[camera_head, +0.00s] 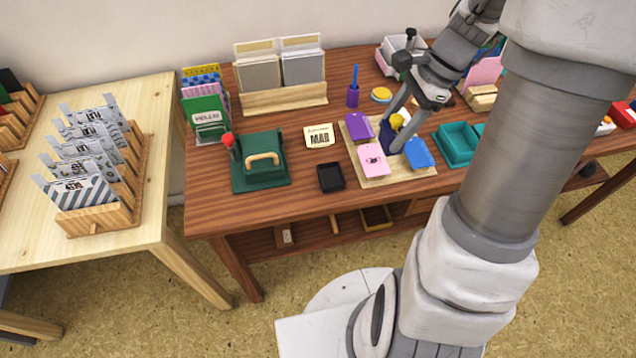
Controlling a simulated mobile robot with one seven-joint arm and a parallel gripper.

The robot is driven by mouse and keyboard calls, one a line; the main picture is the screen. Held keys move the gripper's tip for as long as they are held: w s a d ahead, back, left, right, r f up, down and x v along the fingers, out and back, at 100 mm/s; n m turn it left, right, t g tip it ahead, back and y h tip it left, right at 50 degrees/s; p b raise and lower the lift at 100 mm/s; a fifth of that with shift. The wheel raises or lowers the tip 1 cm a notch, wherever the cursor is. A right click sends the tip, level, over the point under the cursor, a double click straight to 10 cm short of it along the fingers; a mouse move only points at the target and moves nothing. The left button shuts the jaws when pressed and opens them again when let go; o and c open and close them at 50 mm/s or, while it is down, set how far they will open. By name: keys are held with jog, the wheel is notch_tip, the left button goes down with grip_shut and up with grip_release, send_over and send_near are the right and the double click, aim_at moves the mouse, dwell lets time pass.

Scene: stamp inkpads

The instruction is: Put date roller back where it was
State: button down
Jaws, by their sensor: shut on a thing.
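My gripper (392,132) reaches down from the upper right over the light wooden board (402,178) on the dark brown table. It is shut on a dark blue thing with a yellow top (397,121), which I take to be the date roller. The fingers and arm hide part of it, and I cannot tell whether it touches the board. Around it on the board are a purple inkpad (358,132), a pink inkpad (373,160) with a small dark mark, and a blue inkpad (419,154).
Left of the board are a black open tray (331,178), a printed card (319,136) and a green press (258,175) with a wooden handle. A teal tray (457,146) stands to the right. The table's front strip is clear. My arm covers the right side.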

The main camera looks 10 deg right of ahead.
jog(key=shift+s, duration=0.2)
jog(key=w+a+f+b, duration=0.1)
jog(key=a+f, duration=0.1)
jog(key=a, duration=0.1)
jog(key=w+a+f+b, duration=0.1)
jog(key=a+f, duration=0.1)
jog(key=a, duration=0.2)
jog(key=w+a+f+b, duration=0.1)
jog(key=a+f, duration=0.2)
jog(key=a, duration=0.1)
jog(key=shift+w, duration=0.1)
jog(key=shift+f+b, duration=0.9)
jog(key=shift+f, duration=1)
jog(key=shift+f, duration=0.2)
jog(key=shift+c, duration=0.6)
grip_release()
jog(key=shift+r, duration=0.15)
